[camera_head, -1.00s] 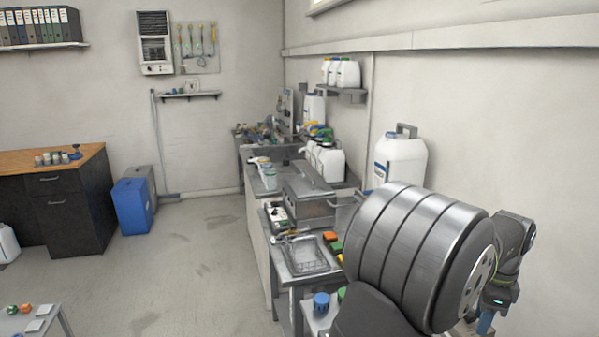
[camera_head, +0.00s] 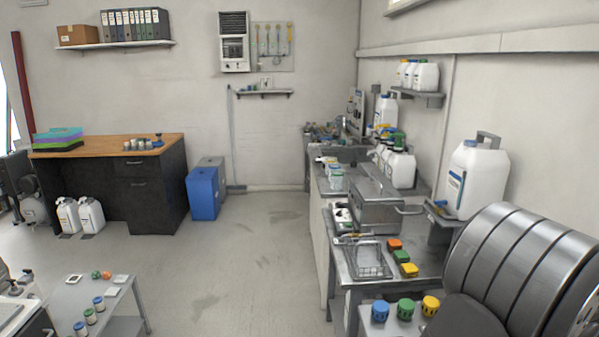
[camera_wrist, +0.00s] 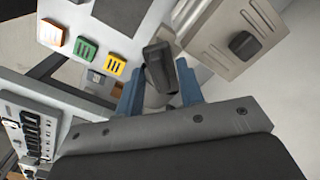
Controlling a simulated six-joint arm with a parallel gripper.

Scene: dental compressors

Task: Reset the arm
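My gripper (camera_wrist: 160,76) shows in the wrist view, its two blue fingers spread apart. A dark, knob-ended piece (camera_wrist: 158,62) shows between the fingers; it does not appear clamped, and what it belongs to is unclear. In the head view only the large ribbed grey section of my arm shows at the lower right; the gripper is outside that picture.
The bench at right holds a metal box (camera_head: 377,207), a wire basket (camera_head: 368,259) and small coloured blocks (camera_head: 401,256). Lidded jars (camera_head: 405,308) stand close to my arm. A white jug (camera_head: 475,178) sits on a wall shelf. The middle floor is clear.

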